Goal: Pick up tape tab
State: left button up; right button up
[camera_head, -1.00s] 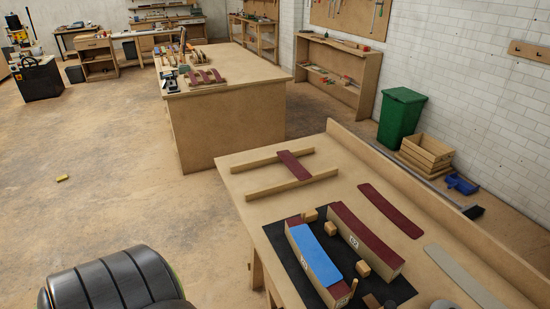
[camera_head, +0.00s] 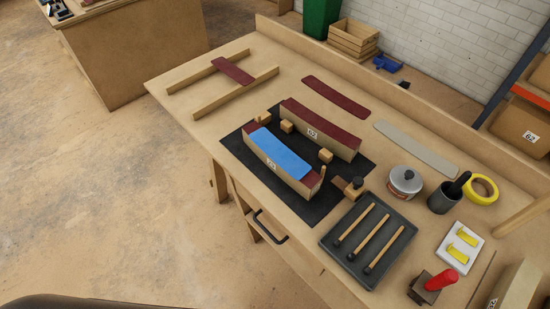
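Two yellow tape tabs, one farther back (camera_head: 467,237) and one nearer (camera_head: 458,253), lie on a small white pad (camera_head: 459,246) at the right of the workbench. A yellow tape roll (camera_head: 482,189) lies flat on the bench behind the pad. Neither of my grippers shows in the head view, so I cannot see whether they are open or shut.
On the bench (camera_head: 215,119), a dark tray (camera_head: 341,263) holds three tools left of the pad. A red-handled block (camera_head: 433,286) stands in front of it. A dark cup (camera_head: 444,197) and metal can (camera_head: 404,181) stand behind. Curved forms (camera_head: 283,165) sit on a black mat (camera_head: 239,151).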

aim_at(456, 254)
jog(key=z, duration=1.8)
jog(key=l+u, duration=0.2)
jog(key=l, duration=0.45)
jog(key=k+l+u, duration=0.15)
jog(key=l, duration=0.45)
jog(key=i, duration=0.05)
